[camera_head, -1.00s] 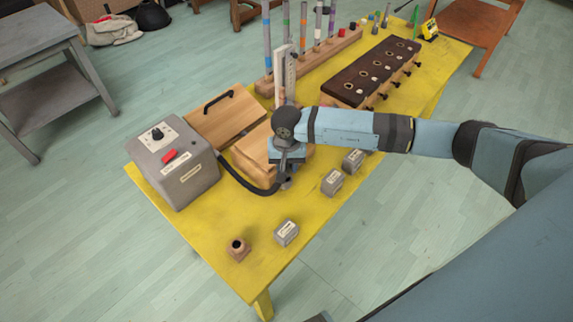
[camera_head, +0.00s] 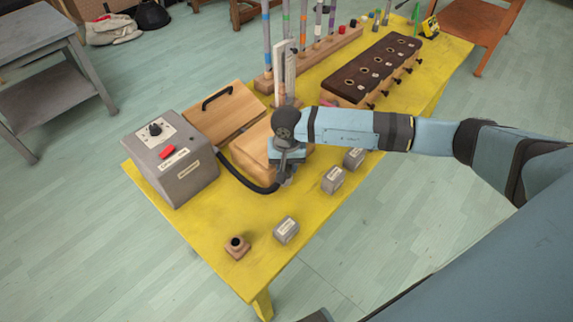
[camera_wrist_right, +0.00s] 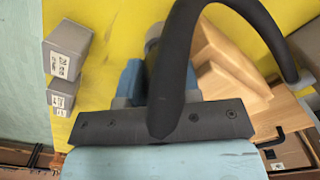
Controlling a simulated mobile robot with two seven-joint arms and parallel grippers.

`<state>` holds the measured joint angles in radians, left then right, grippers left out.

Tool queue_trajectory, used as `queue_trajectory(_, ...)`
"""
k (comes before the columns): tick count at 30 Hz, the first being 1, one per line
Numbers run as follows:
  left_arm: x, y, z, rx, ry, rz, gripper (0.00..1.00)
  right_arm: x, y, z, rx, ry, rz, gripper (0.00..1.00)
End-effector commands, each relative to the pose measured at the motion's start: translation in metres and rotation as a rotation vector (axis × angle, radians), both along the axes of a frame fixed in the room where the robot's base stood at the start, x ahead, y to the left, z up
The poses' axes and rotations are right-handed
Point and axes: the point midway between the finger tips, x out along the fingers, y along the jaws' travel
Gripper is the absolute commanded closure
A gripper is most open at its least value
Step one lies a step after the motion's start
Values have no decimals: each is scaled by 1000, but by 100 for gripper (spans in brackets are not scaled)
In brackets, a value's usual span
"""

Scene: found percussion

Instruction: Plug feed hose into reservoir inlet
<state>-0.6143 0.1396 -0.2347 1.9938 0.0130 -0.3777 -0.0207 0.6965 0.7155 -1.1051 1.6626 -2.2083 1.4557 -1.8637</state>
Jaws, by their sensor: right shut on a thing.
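The black feed hose (camera_head: 237,177) runs from the side of a grey box (camera_head: 171,158) with a knob and red switch, and curves over the yellow table to my right gripper. My right gripper (camera_head: 286,180) is shut on the hose's end, low over the table at the near corner of a pale wooden box (camera_head: 258,148). In the right wrist view the hose (camera_wrist_right: 168,70) arcs across the gripper (camera_wrist_right: 158,85), which hides the gripped end. I cannot tell which thing bears the reservoir inlet, or whether the hose tip touches anything. My left gripper is not in view.
Small grey labelled blocks (camera_head: 286,230) and (camera_head: 332,180) stand along the near table edge. A small wooden block with a black hole (camera_head: 237,247) sits at the front corner. A dark-topped rack (camera_head: 374,70) and upright tubes (camera_head: 303,30) stand behind. The front left tabletop (camera_head: 195,225) is clear.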

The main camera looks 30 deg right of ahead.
Motion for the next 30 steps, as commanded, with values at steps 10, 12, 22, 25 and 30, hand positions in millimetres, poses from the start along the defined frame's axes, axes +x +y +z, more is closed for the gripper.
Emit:
queue_trajectory(10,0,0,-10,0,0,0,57,-1,0,-11,0,1,0,92)
queue_trajectory(12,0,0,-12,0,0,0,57,-1,0,-13,0,1,0,92)
queue_trajectory(22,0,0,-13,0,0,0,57,-1,1,-13,2,0,2,39)
queue_trajectory(25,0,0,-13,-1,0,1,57,0,2,-13,4,-1,3,39)
queue_trajectory(30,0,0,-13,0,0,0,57,0,4,-12,8,-3,4,39)
